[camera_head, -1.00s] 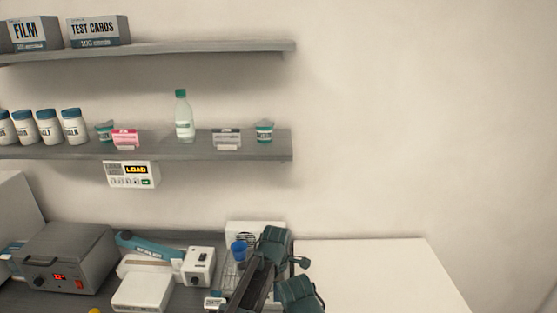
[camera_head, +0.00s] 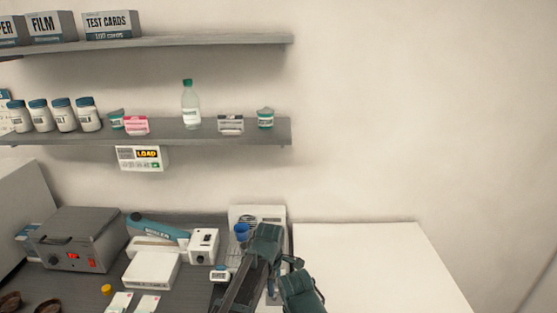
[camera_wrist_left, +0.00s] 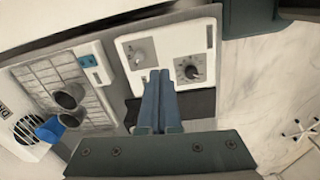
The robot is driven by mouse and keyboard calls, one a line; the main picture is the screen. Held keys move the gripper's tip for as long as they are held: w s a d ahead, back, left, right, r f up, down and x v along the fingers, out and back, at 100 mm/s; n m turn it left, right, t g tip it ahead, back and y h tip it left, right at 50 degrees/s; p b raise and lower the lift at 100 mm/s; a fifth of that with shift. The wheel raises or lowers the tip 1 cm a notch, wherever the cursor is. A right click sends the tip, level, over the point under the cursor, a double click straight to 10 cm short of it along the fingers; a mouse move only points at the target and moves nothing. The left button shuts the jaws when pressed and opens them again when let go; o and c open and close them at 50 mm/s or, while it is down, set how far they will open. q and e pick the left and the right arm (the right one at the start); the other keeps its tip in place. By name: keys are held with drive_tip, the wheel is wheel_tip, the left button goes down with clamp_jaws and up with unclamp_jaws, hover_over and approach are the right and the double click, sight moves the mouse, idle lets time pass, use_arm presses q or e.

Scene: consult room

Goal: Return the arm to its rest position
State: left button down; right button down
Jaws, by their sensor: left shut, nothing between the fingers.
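My left gripper (camera_wrist_left: 157,78) is shut and empty in the left wrist view, its two blue-grey fingers lying side by side. The fingers show in front of a white control box (camera_wrist_left: 178,55) with two dials; I cannot tell the exact gap to it. In the head view my left arm (camera_head: 268,248), dark with teal joints, reaches over the counter at the lower middle, and its fingertips are hard to make out. My right gripper is in neither view.
A white box with a knob (camera_head: 204,245), a blue-and-white device (camera_head: 158,228) and a grey unit (camera_head: 75,240) stand to the left. Shelves (camera_head: 200,131) hang above. The white surface (camera_head: 365,262) to the right is bare.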

use_arm(q)
drive_tip(key=s+a+m, duration=1.2)
drive_tip(key=a+m, duration=0.2)
drive_tip(key=m, duration=0.3)
drive_tip(key=s+d+f+m+b, duration=0.1)
drive_tip(key=s+d+f+b, duration=0.1)
drive_tip(key=d, duration=0.3)
drive_tip(key=s+d+f+m+y+b, duration=0.1)
drive_tip(key=s+d+f+m+b, duration=0.1)
drive_tip(key=d, duration=0.3)
drive_tip(key=shift+s+f+g+b, duration=0.4)
drive_tip(key=shift+s+f+b, duration=0.2)
drive_tip(key=shift+s, duration=0.25)
drive_tip(key=shift+d, duration=0.1)
